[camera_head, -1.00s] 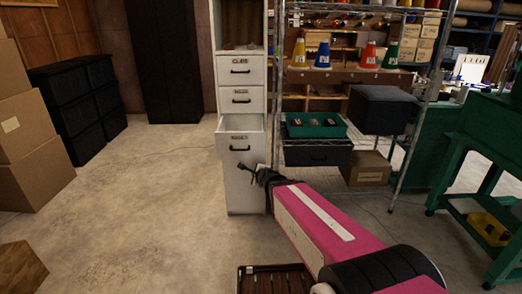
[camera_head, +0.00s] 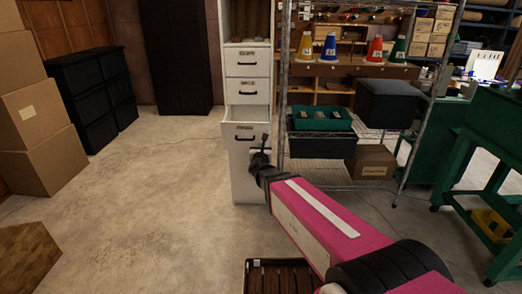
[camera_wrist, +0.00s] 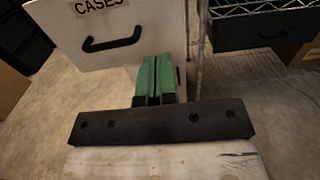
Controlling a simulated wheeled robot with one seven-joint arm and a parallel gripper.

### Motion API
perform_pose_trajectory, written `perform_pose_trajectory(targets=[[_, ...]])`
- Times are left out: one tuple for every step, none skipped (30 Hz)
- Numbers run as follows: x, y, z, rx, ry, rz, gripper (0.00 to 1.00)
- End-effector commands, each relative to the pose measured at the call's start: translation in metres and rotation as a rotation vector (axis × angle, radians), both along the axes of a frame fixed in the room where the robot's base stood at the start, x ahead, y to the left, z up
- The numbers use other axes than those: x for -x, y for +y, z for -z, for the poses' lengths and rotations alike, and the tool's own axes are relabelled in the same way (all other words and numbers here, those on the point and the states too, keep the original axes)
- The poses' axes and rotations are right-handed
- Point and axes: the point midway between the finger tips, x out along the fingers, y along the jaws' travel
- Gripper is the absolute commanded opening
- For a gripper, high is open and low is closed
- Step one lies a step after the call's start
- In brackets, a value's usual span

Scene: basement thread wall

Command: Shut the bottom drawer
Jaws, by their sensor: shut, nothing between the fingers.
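The bottom drawer (camera_head: 236,133) is the lowest drawer of a narrow white cabinet (camera_head: 245,180). It stands partly open, its inside showing above the front. In the wrist view, its white front (camera_wrist: 72,45) has a "CASES" label and a black bar handle (camera_wrist: 112,42). My gripper (camera_head: 264,140) is in front of the drawer's right side. In the wrist view, the green fingers (camera_wrist: 157,60) are together and empty, pointing at the front, right of and slightly below the handle. I cannot tell whether the fingertips touch it.
Two shut drawers (camera_head: 247,92) sit above. A wire rack (camera_head: 283,100) with a green bin (camera_head: 320,118) stands close on the right. A slatted dark crate (camera_head: 280,275) lies on the near floor.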

Motion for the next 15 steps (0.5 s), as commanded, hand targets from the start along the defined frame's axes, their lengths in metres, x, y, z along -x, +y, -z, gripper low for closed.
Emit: perform_pose_trajectory(targets=[[-0.013, 0.001, 0.001, 0.0, -0.001, 0.001, 0.0], [-0.019, 0.001, 0.001, 0.001, -0.001, 0.0, 0.0], [-0.026, 0.0, 0.001, 0.001, -0.001, 0.0, 0.0], [-0.032, 0.001, 0.001, 0.001, 0.0, -0.001, 0.0], [-0.038, 0.001, 0.001, 0.001, 0.0, -0.001, 0.0], [-0.045, 0.0, 0.001, 0.001, -0.001, -0.001, 0.0], [-0.051, 0.0, 0.0, 0.001, -0.001, 0.0, 0.0], [-0.057, -0.001, 0.001, 0.001, -0.001, 0.0, 0.0], [-0.064, -0.001, 0.001, 0.001, -0.001, 0.0, 0.0], [-0.07, -0.001, 0.001, 0.001, 0.0, 0.0, 0.0], [-0.075, -0.001, 0.001, 0.001, 0.0, 0.0, 0.0], [-0.082, -0.002, 0.001, 0.001, 0.0, -0.001, 0.0], [-0.087, -0.002, 0.001, 0.001, 0.001, -0.001, 0.0], [-0.091, -0.002, 0.001, 0.001, 0.001, -0.001, 0.0], [-0.097, -0.002, 0.001, 0.001, 0.001, -0.001, 0.0]])
